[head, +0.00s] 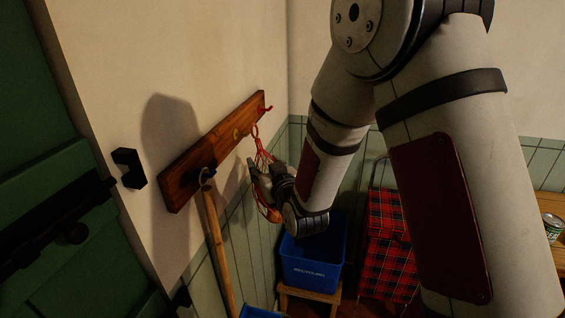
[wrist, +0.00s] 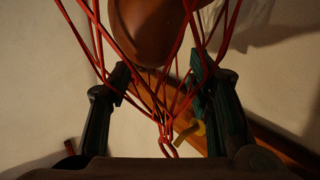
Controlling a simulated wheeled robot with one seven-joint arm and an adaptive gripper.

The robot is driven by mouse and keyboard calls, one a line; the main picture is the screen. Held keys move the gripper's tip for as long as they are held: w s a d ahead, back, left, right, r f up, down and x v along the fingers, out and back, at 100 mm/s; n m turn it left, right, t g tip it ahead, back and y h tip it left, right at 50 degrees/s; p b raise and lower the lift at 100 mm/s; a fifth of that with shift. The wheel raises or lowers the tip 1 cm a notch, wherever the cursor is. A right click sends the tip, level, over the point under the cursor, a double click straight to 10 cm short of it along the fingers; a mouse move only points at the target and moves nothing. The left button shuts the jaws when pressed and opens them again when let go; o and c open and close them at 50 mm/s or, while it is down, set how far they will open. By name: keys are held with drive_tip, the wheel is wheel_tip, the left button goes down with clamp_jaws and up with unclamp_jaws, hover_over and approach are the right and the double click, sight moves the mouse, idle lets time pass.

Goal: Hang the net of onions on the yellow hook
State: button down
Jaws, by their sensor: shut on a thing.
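My gripper (head: 259,172) is shut on the red net of onions (head: 262,150), below and in front of the wooden hook board. The net's loop sticks up above the fingers, just right of the yellow hook (head: 237,133). A brown onion (head: 272,214) shows below the gripper. In the wrist view, red cords of the net (wrist: 168,112) run between the two fingers (wrist: 160,78), and an onion bulges at the top. The yellow hook (wrist: 190,132) is beside the loop in that view; I see no cord clearly around it.
The board (head: 185,180) also has a red hook (head: 265,109) at its far end and a dark hook with a wooden-handled tool (head: 217,240) hanging from it. Below stand a blue recycling box (head: 312,270) on a stool and a red tartan trolley (head: 388,260). A green door is left.

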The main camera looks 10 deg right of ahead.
drive_tip(key=shift+w+a+f, duration=0.1)
drive_tip(key=shift+w+a, duration=0.15)
drive_tip(key=shift+a, duration=0.3)
drive_tip(key=shift+w+a, duration=0.2)
drive_tip(key=shift+a, duration=0.3)
drive_tip(key=shift+w+a+f+b, duration=0.2)
drive_tip(key=shift+a+f+b, duration=0.2)
drive_tip(key=shift+a+f, duration=0.1)
drive_tip(key=shift+f, duration=0.1)
